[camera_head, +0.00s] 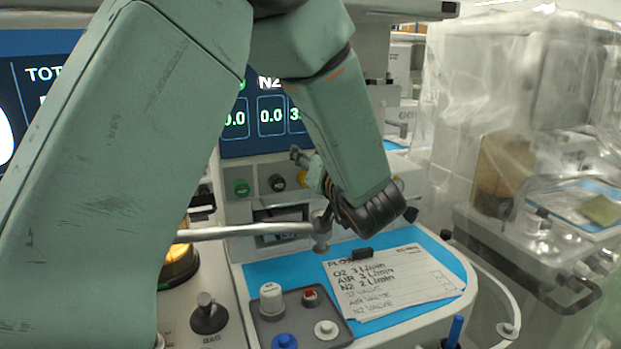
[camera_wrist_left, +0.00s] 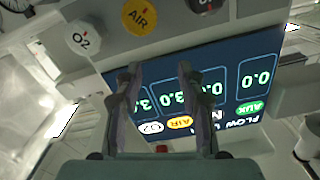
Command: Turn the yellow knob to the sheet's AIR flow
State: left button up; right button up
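The yellow AIR knob (camera_wrist_left: 139,17) shows at the top of the left wrist view, in front of my open left gripper (camera_wrist_left: 158,70). No contact with the knob shows. In the head view the yellow knob (camera_head: 303,179) is partly hidden behind the left gripper (camera_head: 311,166). The handwritten sheet (camera_head: 395,284) lies on the blue top and reads O2 3, AIR 3, N2 2 L/min. The flow display (camera_wrist_left: 240,95) is upside down in the wrist view; its AIR value seems to be 3.0, partly covered by a finger. My right gripper is out of view.
A green knob (camera_head: 241,188) and a black knob (camera_head: 277,183) sit left of the yellow one. The white O2 knob (camera_wrist_left: 83,38) is its other neighbour. A grey control box (camera_head: 295,316) stands before the panel. A plastic-covered cart (camera_head: 475,130) is at right.

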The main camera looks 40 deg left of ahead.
aim_at(301, 131)
pick_arm(q)
jog(key=shift+r, duration=1.9)
